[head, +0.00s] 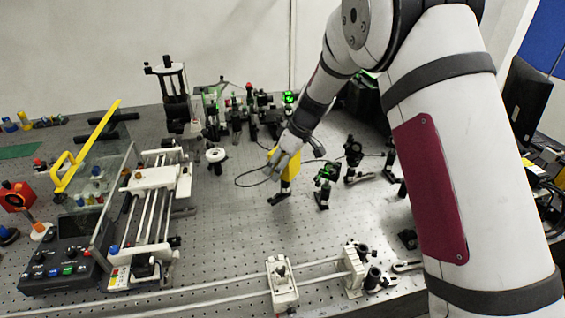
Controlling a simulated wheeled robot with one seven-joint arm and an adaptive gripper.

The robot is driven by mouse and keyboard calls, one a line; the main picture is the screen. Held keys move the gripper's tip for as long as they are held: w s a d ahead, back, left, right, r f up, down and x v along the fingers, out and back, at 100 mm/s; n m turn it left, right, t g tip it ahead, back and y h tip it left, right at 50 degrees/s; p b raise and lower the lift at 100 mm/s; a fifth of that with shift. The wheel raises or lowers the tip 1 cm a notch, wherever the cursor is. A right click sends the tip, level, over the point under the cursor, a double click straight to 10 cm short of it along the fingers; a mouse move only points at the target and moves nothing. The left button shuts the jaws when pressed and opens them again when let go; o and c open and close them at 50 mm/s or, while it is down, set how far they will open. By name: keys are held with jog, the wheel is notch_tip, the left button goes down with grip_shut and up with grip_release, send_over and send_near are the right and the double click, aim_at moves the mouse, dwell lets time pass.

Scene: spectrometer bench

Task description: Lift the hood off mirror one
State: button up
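A yellow hood (291,162) stands upright over a mount on the dark perforated bench, just right of the middle of the head view. A dark post and foot (279,198) show below it; the mirror itself is hidden. My gripper (281,163) reaches down from the upper right and is at the hood.
A green-lit mount (325,182) stands close right of the hood, with a black mount (353,152) beyond. A cable (246,172) loops on the left. A rail assembly (150,200) and control box (62,262) stand further left.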

aim_at(275, 149)
jog(key=c, duration=0.8)
jog(key=shift+c, duration=0.2)
jog(key=shift+r, duration=0.1)
jog(key=shift+r, duration=1.95)
jog(key=shift+r, duration=0.15)
jog(key=shift+w+a+r, duration=0.1)
jog(key=shift+r, duration=1.75)
jog(key=shift+r, duration=0.25)
